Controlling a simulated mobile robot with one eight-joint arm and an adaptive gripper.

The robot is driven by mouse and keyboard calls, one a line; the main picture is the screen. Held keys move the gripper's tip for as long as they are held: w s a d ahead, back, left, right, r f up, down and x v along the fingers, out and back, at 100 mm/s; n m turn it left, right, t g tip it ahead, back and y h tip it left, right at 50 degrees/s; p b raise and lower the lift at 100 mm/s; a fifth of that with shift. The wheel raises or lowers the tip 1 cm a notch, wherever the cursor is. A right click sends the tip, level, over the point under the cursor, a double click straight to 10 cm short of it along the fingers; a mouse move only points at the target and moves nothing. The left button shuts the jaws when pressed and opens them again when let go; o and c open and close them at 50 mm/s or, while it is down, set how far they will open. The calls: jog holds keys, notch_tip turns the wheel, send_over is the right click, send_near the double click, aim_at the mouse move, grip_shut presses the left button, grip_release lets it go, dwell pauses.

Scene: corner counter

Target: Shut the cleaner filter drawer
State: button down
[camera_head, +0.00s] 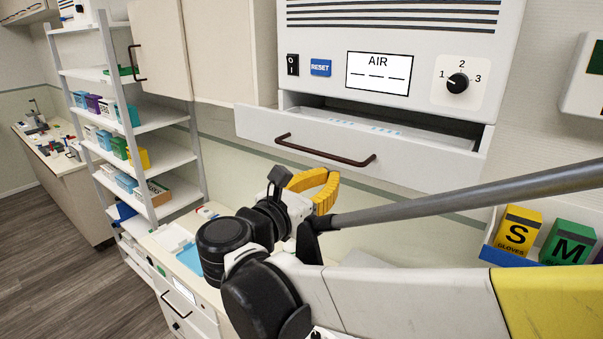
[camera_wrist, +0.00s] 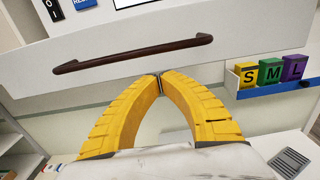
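The cleaner filter drawer (camera_head: 440,161) sticks out, open, from the bottom of the white air cleaner (camera_head: 400,20) on the wall. A dark brown bar handle (camera_head: 325,151) is on its front. Part of the tray inside shows over the front's top edge. My gripper (camera_head: 331,180) is just below the handle in the head view. In the wrist view, the yellow fingers of my gripper (camera_wrist: 159,76) meet at their tips with nothing between them. The tips are below the handle (camera_wrist: 135,52), over the lower part of the drawer front (camera_wrist: 240,40). I cannot tell whether they touch it.
Glove boxes (camera_head: 518,230) stand in a blue-fronted holder at the right. A white shelf rack (camera_head: 150,118) with several small boxes is at the left. A wall cabinet (camera_head: 225,50) hangs left of the cleaner. A counter (camera_head: 170,237) lies below.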

jog(key=x, duration=0.3)
jog(key=shift+w+d, duration=0.1)
jog(key=shift+d, duration=0.1)
jog(key=b+x, duration=0.2)
jog(key=x, duration=1.3)
jog(key=shift+w, duration=0.3)
jog(key=shift+d+r, duration=0.1)
jog(key=shift+d, duration=0.05)
